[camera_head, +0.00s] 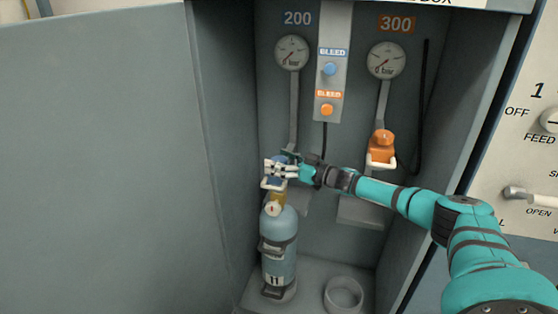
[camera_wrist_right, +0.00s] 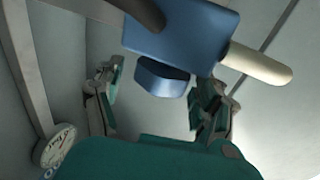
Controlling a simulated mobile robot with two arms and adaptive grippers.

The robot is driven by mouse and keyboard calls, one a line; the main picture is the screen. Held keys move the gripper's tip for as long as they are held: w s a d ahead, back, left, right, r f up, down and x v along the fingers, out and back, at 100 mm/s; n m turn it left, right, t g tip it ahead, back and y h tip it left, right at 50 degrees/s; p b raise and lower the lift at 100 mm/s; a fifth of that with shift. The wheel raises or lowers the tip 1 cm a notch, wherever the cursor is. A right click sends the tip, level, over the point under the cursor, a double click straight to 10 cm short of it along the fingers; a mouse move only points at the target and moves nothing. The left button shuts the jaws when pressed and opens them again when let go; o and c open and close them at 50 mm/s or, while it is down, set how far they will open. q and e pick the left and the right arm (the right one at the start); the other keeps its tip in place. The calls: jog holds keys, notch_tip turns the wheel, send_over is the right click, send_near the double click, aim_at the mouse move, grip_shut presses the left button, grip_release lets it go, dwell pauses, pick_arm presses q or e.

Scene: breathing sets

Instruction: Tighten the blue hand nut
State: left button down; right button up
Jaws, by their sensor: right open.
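The blue hand nut (camera_wrist_right: 160,78) is a small faceted knob on the side of a blue block (camera_wrist_right: 185,32) in the right wrist view. My right gripper (camera_wrist_right: 158,95) is open, with one finger on each side of the nut and gaps visible. In the head view, my right gripper (camera_head: 280,166) reaches in from the right at the blue connector on top of the light-blue cylinder (camera_head: 279,232) and largely hides the nut. My left gripper is not in view.
The cylinder stands in an open grey cabinet. An orange connector (camera_head: 382,146) hangs to the right under the 300 gauge (camera_head: 386,60). The 200 gauge (camera_head: 292,52) is above. An empty ring holder (camera_head: 343,295) is on the cabinet floor. The open door (camera_head: 95,160) fills the left.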

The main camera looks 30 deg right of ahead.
aim_at(286, 162)
jog(key=v, duration=0.7)
jog(key=shift+s+d, duration=0.1)
jog(key=shift+d, duration=0.05)
dwell(0.3)
